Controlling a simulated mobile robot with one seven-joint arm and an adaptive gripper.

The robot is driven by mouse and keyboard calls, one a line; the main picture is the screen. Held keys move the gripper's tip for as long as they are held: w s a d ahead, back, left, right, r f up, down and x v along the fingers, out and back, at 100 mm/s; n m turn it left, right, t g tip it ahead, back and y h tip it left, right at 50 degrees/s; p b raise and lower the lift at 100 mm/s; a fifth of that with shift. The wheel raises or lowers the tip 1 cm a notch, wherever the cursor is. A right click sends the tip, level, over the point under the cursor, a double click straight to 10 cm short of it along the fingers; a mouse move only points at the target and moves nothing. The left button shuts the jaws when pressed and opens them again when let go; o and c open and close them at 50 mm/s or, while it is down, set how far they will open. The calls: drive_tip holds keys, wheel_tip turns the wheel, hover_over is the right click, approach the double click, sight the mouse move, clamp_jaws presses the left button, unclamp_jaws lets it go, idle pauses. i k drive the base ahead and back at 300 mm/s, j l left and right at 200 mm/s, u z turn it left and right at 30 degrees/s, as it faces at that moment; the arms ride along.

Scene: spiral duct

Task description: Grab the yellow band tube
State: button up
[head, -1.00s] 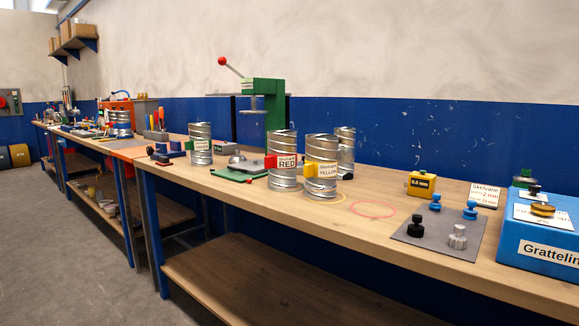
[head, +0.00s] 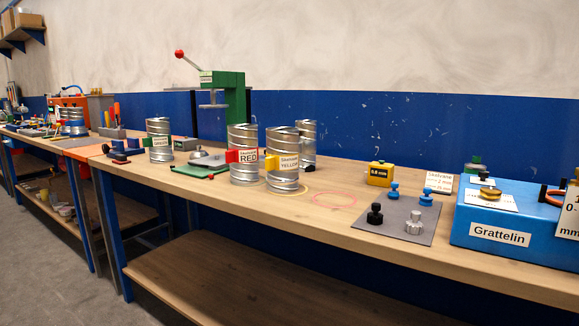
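The yellow band tube (head: 283,177) is an upright spiral metal duct with a yellow tab and a label reading YELLOW. It stands on the wooden workbench (head: 250,212), right of the red band tube (head: 242,170), which has a red tab and a label reading RED. Another metal tube (head: 307,144) stands close behind it and is partly hidden. A green-labelled tube (head: 158,141) stands farther left. My gripper is not in view.
A green press (head: 226,97) stands behind the tubes. Grey floor (head: 60,265) lies in front of the bench.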

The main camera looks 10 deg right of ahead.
sight(281, 158)
drive_tip(key=i+l+z, duration=0.1)
drive_tip(key=i+l, duration=0.45)
drive_tip(key=l, duration=0.2)
drive_tip(key=i+l+z, duration=0.15)
drive_tip(key=i+l, duration=0.45)
